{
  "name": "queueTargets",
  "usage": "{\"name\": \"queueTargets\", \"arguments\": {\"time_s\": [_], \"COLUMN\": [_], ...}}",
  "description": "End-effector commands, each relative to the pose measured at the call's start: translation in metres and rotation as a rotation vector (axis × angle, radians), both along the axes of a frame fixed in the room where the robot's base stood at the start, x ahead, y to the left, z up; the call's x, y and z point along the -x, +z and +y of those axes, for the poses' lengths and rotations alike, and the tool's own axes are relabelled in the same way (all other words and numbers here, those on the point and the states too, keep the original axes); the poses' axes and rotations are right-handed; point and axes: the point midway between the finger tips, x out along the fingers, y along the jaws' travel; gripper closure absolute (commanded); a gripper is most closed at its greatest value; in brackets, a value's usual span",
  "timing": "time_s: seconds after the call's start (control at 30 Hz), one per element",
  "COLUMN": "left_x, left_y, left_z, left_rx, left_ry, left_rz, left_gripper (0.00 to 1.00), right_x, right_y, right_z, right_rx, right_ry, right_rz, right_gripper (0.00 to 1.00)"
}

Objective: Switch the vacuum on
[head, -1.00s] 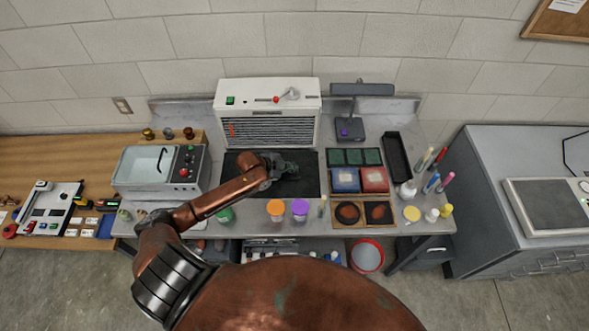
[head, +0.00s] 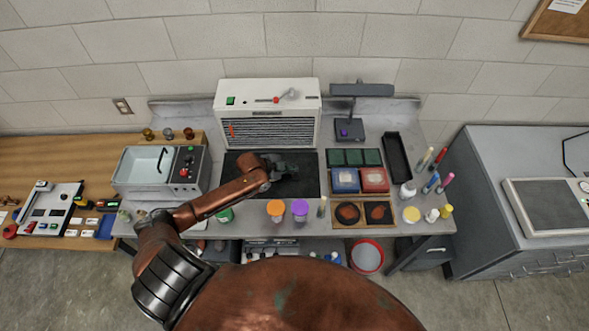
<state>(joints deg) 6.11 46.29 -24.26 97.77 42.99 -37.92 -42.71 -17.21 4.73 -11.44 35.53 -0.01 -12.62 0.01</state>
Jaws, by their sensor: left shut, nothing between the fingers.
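A white cabinet unit (head: 267,111) with a slatted front stands at the back of the grey bench. Its top carries a green rocker switch (head: 230,100) at the left and a lever with a red tip (head: 276,100) at the right. A small red handle (head: 232,131) hangs at the left of the slats. I cannot tell for sure that this unit is the vacuum, nor whether the switch is on. My left gripper (head: 292,171) is shut and empty over the black mat (head: 240,188), in front of the unit and apart from it. My right gripper is not in view.
A grey basin unit (head: 133,172) with red and green controls stands at left. Orange (head: 275,209) and purple-lidded jars (head: 299,209) stand at the front edge. A dark lamp (head: 361,90), coloured trays (head: 345,180) and several bottles are at right.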

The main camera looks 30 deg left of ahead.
Motion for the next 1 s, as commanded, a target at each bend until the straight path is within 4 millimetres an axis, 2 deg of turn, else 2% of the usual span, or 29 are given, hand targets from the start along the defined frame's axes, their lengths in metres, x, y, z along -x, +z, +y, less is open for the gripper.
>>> {"name": "queueTargets", "arguments": {"time_s": [0.1, 0.47, 1.0], "left_x": [0.000, 0.000, 0.000], "left_y": [0.006, 0.008, 0.059], "left_z": [0.001, 0.000, 0.000], "left_rx": [-0.002, -0.001, 0.000], "left_ry": [0.000, 0.000, -0.001], "left_rz": [0.001, -0.001, -0.002], "left_gripper": [1.00, 1.00, 1.00], "right_x": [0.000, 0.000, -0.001], "right_y": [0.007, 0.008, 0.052], "right_z": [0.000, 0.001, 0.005], "right_rx": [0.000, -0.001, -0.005], "right_ry": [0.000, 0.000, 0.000], "right_rz": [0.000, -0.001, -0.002], "right_gripper": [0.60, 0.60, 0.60]}}
